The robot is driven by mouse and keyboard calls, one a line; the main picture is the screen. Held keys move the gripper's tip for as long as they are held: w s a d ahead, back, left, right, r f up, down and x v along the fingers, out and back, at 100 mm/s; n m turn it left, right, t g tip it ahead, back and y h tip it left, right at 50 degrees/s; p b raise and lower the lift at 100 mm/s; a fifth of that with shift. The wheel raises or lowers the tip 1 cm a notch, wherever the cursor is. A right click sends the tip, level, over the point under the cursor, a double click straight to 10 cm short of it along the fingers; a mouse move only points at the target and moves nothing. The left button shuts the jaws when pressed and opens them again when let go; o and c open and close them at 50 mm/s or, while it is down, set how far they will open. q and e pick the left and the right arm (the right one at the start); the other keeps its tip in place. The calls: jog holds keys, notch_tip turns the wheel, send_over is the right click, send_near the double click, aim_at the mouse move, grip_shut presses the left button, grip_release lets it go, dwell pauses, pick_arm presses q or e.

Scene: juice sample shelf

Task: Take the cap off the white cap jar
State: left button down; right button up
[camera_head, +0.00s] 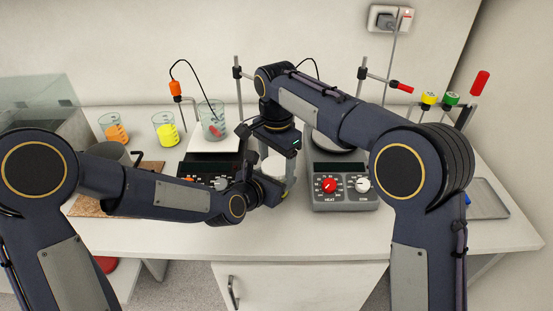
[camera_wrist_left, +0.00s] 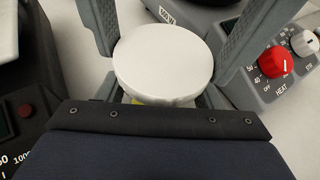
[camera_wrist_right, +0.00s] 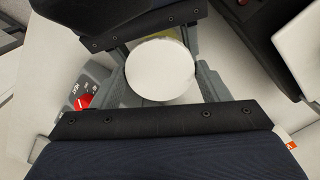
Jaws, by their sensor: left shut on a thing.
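The jar's round white cap (camera_head: 274,167) shows between my two grippers in the head view. It is seen from above in the left wrist view (camera_wrist_left: 164,62) and in the right wrist view (camera_wrist_right: 160,70). A little yellow of the jar (camera_wrist_left: 178,103) shows under the cap's edge; the rest of the jar is mostly hidden. My left gripper (camera_head: 270,187) is shut on the jar from the left, below the cap. My right gripper (camera_wrist_right: 163,88) is open, with one finger on each side of the cap. I cannot tell if its fingers touch the cap. The cap appears to be on the jar.
A heater (camera_head: 346,187) with a red knob stands just right of the jar. Another dark device (camera_head: 205,182) with a beaker (camera_head: 212,120) stands to the left. Beakers of orange (camera_head: 114,130) and yellow (camera_head: 167,132) liquid stand further left. The counter's front edge is clear.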

jog(key=c, duration=0.3)
jog(key=n, duration=1)
jog(key=o, duration=1.1)
jog(key=shift+c, duration=0.2)
